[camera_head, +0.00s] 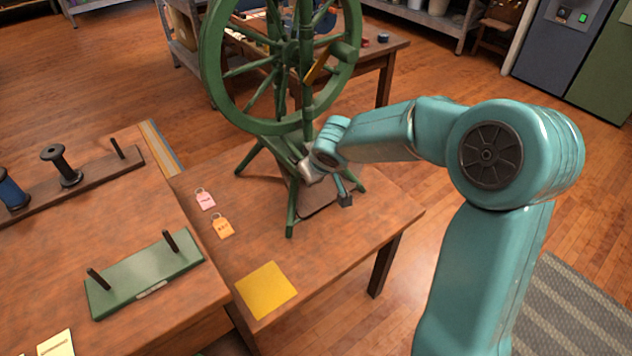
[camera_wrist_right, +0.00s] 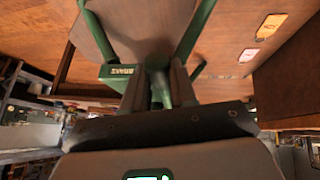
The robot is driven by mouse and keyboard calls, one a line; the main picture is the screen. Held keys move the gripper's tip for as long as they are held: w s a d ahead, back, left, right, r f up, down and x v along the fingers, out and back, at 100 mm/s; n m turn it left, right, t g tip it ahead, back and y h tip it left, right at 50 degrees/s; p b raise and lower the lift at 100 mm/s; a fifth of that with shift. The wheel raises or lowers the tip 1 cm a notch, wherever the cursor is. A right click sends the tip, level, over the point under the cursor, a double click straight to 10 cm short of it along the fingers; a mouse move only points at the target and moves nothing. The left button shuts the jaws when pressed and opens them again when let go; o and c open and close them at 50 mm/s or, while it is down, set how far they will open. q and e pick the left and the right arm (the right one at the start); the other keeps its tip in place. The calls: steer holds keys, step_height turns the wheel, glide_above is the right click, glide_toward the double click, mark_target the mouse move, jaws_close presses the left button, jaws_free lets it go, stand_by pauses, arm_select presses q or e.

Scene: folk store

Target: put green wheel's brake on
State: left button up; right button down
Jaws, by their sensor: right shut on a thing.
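The green spinning wheel (camera_head: 212,60) stands on the low wooden table in the head view. Its rim and spokes are above my right gripper (camera_head: 310,172), which is down among the wheel's legs. In the right wrist view a green tag lettered BRAKE (camera_wrist_right: 117,72) is just left of the fingers. My right gripper (camera_wrist_right: 158,95) is shut on a green part there, likely the brake lever (camera_wrist_right: 158,88); the fingers hide most of it. I cannot tell the brake's position. My left gripper is not in view.
On the low table (camera_head: 385,215) lie a pink tag (camera_head: 205,199), an orange tag (camera_head: 222,226) and a yellow square (camera_head: 266,290). A green rack with two pegs (camera_head: 145,275) and a spool (camera_head: 61,165) stand on the left table. The low table's front right is clear.

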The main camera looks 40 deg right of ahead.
stand_by(0.5)
steer(key=c, duration=0.9)
jaws_free()
steer(key=p+v, duration=0.3)
steer(key=v, duration=1.3)
steer(key=shift+s, duration=0.2)
